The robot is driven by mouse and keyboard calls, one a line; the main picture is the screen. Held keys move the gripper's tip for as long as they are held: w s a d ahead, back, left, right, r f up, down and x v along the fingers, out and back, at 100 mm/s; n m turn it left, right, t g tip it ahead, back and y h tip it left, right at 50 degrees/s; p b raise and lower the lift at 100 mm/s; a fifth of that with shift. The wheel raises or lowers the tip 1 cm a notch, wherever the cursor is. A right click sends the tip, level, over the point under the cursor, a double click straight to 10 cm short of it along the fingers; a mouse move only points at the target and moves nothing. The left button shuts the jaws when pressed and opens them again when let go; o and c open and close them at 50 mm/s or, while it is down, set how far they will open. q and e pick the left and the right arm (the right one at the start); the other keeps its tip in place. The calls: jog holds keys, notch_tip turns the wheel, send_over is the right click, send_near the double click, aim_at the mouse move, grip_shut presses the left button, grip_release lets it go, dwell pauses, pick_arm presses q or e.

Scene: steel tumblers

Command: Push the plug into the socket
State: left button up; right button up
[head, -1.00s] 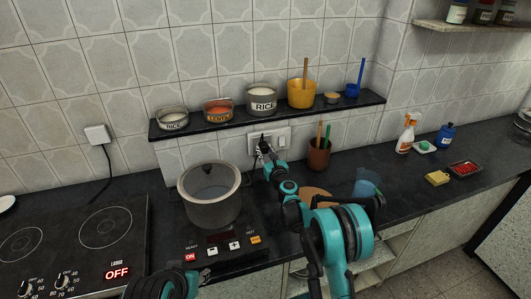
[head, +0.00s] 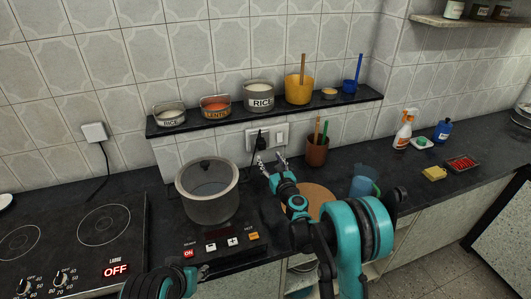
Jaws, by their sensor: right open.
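The black plug (head: 260,141) sits at the left part of the white wall socket plate (head: 280,131), below the shelf. Its cord hangs down behind the cooktop. From here I cannot tell how deep the plug's pins are. My right gripper (head: 273,165) is open and empty, a little below and in front of the plug, with a visible gap between them. My left arm shows only at the bottom edge; its gripper (head: 203,270) is mostly cut off or hidden, so its jaws are unclear.
A steel pot (head: 207,200) stands left of my right gripper on a cooktop with a lit ON sign (head: 188,253). A brown utensil cup (head: 317,153) stands close on the right, with a round wooden board (head: 318,196) in front. The shelf (head: 330,100) with tubs overhangs the socket.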

jog(key=shift+v, duration=1.6)
jog(key=s+r+n+g+y, duration=0.1)
jog(key=s+r+n+g, duration=0.1)
jog(key=s+r+n, duration=0.45)
jog(key=s+r+n+g, duration=0.2)
jog(key=s+r+n, duration=0.1)
jog(key=s+n, duration=0.6)
jog(key=s+d+f+n+g+h, duration=0.2)
jog(key=s+d+n, duration=0.2)
jog(key=s, duration=0.4)
jog(key=s+d+f+n+g+h, duration=0.2)
jog(key=s+d+f+n, duration=0.1)
jog(key=s+d+n, duration=0.2)
jog(key=s+d+f+n+g+h, duration=0.2)
jog(key=s+d+n, duration=0.3)
jog(key=s+n, duration=0.3)
jog(key=s+f, duration=0.1)
jog(key=s, duration=0.3)
jog(key=shift+s+d+h, duration=0.2)
jog(key=shift+s+h, duration=0.05)
jog(key=shift+h, duration=0.05)
jog(key=shift+f, duration=0.15)
jog(key=shift+d, duration=0.1)
